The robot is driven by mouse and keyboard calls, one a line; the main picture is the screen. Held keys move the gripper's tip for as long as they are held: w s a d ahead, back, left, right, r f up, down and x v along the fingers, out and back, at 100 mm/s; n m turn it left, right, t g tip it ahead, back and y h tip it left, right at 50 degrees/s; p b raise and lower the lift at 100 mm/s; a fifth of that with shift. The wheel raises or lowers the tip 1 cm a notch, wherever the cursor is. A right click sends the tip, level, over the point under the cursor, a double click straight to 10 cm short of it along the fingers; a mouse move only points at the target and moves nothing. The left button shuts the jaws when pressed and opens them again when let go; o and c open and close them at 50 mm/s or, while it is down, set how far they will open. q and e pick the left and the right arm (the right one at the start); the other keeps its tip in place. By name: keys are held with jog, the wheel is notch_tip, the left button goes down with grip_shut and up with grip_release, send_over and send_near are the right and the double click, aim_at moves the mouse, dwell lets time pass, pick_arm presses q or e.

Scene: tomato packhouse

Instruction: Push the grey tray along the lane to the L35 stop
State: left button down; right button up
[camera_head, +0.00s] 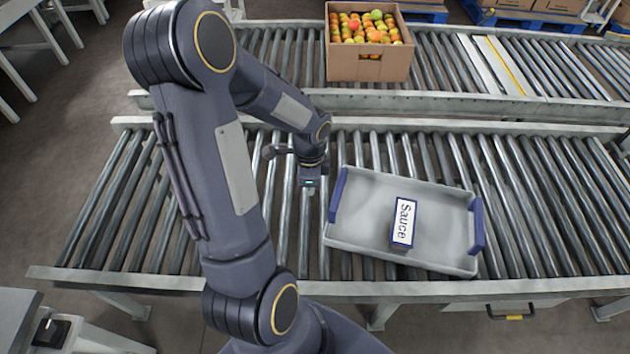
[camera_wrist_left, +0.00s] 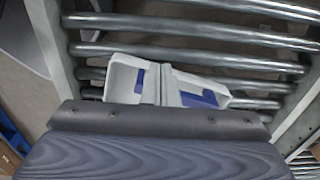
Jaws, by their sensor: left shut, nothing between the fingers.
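The grey tray (camera_head: 370,245) has blue end handles and sits slightly turned on the rollers of the near lane (camera_head: 285,220). My left gripper (camera_head: 310,185) is shut and empty, just left of the tray's left handle (camera_head: 338,195). I cannot tell whether it touches the handle. In the left wrist view, pale shapes with blue patches show before the rollers; I cannot tell if they are fingers or tray. No L35 marking is readable. My right gripper is out of view.
A cardboard box of tomatoes (camera_head: 368,65) stands on the parallel far lane. A pale plate with a yellow line (camera_head: 505,65) crosses that lane farther right. Rails edge the near lane. Its rollers are clear to the right of the tray (camera_head: 560,215) and to the far left.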

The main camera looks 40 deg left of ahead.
pick_arm(q)
notch_tip(320, 180, down, 6)
jog(key=shift+s+f+b, duration=0.1)
jog(key=shift+b, duration=0.6)
jog(key=shift+w+d+r, duration=0.2)
jog(key=shift+w+d, duration=0.25)
jog(key=shift+d, duration=0.1)
jog(key=shift+w+d+r, duration=0.15)
jog(key=shift+w+d, duration=0.3)
jog(key=shift+d, duration=0.05)
jog(key=shift+w+d, duration=0.45)
jog(key=shift+d, duration=0.05)
